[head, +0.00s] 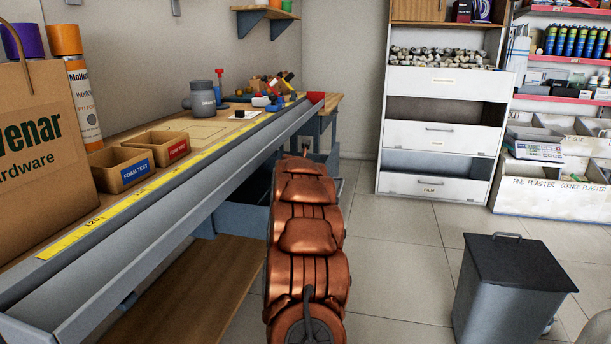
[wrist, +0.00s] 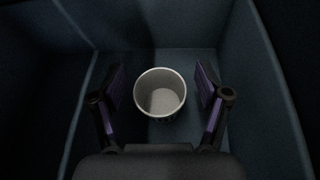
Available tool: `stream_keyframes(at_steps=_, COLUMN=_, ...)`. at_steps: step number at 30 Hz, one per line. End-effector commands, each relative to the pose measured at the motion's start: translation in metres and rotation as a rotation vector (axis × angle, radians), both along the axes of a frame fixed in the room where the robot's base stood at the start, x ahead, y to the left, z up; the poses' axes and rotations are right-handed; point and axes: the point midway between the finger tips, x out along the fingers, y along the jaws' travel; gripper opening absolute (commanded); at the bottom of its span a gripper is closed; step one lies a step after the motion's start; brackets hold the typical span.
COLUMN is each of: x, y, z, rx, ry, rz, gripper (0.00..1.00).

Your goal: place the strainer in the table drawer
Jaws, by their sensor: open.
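A round, hollow, cup-like piece (wrist: 160,101) with a pale rim stands upright on the floor of a dark blue-grey drawer (wrist: 268,75) in the wrist view. It looks like the strainer. My gripper (wrist: 161,76) is open, with one finger on each side of the piece and a visible gap to each. In the head view the open table drawer (head: 240,221) juts out below the bench. My arm hides most of its inside, my gripper and the piece.
The bench (head: 190,128) holds a paper bag (head: 45,150), small boxes (head: 122,168), a grey fitting (head: 203,99) and a yellow tape measure (head: 150,187). A dark bin (head: 510,285) stands at right. Drawer walls rise close around my gripper. The floor between bench and cabinet is clear.

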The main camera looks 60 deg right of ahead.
Motion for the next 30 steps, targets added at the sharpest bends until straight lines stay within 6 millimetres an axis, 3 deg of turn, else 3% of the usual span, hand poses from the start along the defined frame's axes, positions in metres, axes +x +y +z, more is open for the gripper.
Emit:
stream_keyframes(at_steps=2, x=-0.001, y=-0.001, z=0.011, rx=-0.002, ry=0.002, rz=0.000, gripper=0.76)
stream_keyframes(at_steps=10, x=-0.011, y=0.023, z=0.014, rx=0.001, ry=0.001, rz=0.000, gripper=0.76)
stream_keyframes(at_steps=30, x=-0.039, y=0.083, z=0.044, rx=0.000, ry=0.000, rz=0.001, gripper=0.76)
